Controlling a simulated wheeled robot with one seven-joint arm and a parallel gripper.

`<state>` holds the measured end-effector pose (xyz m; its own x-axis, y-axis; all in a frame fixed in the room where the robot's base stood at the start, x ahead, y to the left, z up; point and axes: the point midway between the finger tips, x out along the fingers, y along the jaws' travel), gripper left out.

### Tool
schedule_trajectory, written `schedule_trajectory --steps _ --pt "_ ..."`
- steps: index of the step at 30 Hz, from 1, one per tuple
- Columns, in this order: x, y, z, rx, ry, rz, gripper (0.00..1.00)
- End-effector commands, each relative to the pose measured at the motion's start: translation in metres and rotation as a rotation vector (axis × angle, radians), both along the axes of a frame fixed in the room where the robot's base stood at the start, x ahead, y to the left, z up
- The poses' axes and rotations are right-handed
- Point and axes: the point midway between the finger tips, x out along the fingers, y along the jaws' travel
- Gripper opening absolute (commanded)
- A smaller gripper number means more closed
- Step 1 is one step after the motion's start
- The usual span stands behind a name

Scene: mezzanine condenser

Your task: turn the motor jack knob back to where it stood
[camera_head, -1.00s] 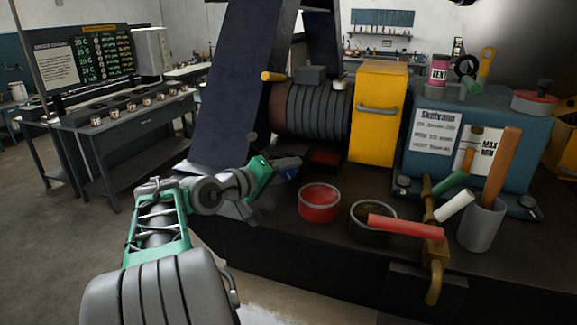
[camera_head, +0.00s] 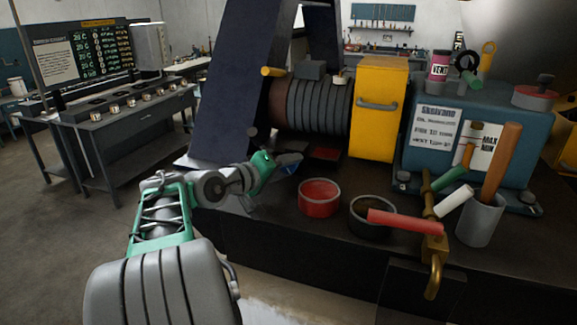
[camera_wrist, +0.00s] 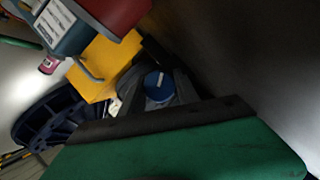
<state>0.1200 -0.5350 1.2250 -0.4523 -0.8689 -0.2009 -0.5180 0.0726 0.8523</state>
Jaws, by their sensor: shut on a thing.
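A round blue knob (camera_wrist: 158,88), which looks to be the motor jack knob, sits between the grey fingers of my gripper (camera_wrist: 156,98) in the wrist view. My gripper is shut on it. In the head view my gripper (camera_head: 290,164) reaches low beside the ribbed motor (camera_head: 318,105), and a sliver of the blue knob (camera_head: 289,171) shows there. The fingers and wrist hide most of the knob and its mount in the head view. Any pointer or mark on the knob is too small to read.
A yellow box (camera_head: 377,108) stands right of the motor. A red tin (camera_head: 319,197), a dark tin (camera_head: 372,215) and a grey cup of tools (camera_head: 481,220) stand nearer the front edge. A dark slanted panel (camera_head: 236,85) rises behind my gripper.

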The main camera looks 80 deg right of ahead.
Motion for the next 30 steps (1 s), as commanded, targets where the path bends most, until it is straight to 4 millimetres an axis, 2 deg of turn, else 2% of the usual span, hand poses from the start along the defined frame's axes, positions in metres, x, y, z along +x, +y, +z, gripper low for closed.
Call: schedule_trajectory --steps 8,30 --pt "-0.0008 0.0001 -0.0008 -0.007 -0.058 -0.002 0.00" --pt "-0.0009 -0.0001 -0.0006 -0.051 -0.500 -0.001 0.00"
